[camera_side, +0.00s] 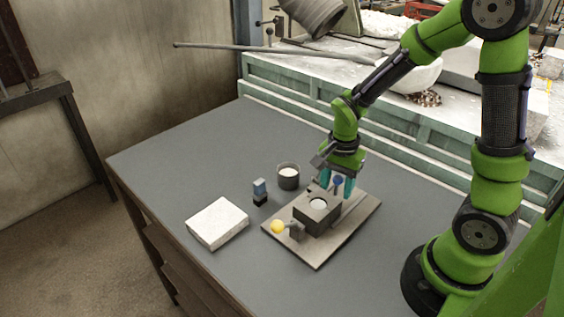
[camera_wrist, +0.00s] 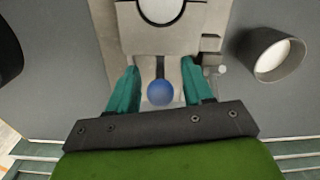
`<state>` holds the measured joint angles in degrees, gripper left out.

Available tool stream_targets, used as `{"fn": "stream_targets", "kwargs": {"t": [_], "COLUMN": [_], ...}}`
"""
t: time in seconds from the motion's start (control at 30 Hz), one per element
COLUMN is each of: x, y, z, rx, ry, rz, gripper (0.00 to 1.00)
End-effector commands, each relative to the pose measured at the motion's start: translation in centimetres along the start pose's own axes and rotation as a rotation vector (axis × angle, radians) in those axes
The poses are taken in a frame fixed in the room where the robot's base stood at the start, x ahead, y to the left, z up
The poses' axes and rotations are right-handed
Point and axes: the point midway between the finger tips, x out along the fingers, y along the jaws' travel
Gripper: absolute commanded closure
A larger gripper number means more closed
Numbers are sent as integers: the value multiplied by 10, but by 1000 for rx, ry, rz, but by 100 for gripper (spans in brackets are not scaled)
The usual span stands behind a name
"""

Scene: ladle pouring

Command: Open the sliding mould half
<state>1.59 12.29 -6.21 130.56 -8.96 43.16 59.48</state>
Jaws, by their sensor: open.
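The dark grey mould block (camera_side: 317,212) sits on a flat base plate (camera_side: 318,258), with a pale round area in its top. A blue ball knob (camera_side: 338,181) on a dark stem sticks out from its far side; a yellow knob (camera_side: 278,227) is on the near side. In the wrist view the mould (camera_wrist: 160,38) is at the top, with the blue knob (camera_wrist: 160,92) below it. My gripper (camera_side: 338,189) is open, its teal fingers on either side of the blue knob. In the wrist view gaps show between the knob and both fingers of my gripper (camera_wrist: 160,88).
A dark cup (camera_side: 288,181) with pale contents stands just left of the plate, and shows at right in the wrist view (camera_wrist: 262,62). The table's front area is clear.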

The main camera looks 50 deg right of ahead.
Motion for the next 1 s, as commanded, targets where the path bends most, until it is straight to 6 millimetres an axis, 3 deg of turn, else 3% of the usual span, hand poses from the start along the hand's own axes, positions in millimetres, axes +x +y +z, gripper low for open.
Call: {"fn": "stream_targets", "kwargs": {"t": [0.03,0.33,0.63,1.0], "x": [0,0,-1,-1], "y": [0,0,0,14], "z": [0,0,-5,-75], "rx": [0,0,2,4], "ry": [0,0,0,1], "rz": [0,0,0,-2], "gripper": [54,100,100,100]}}
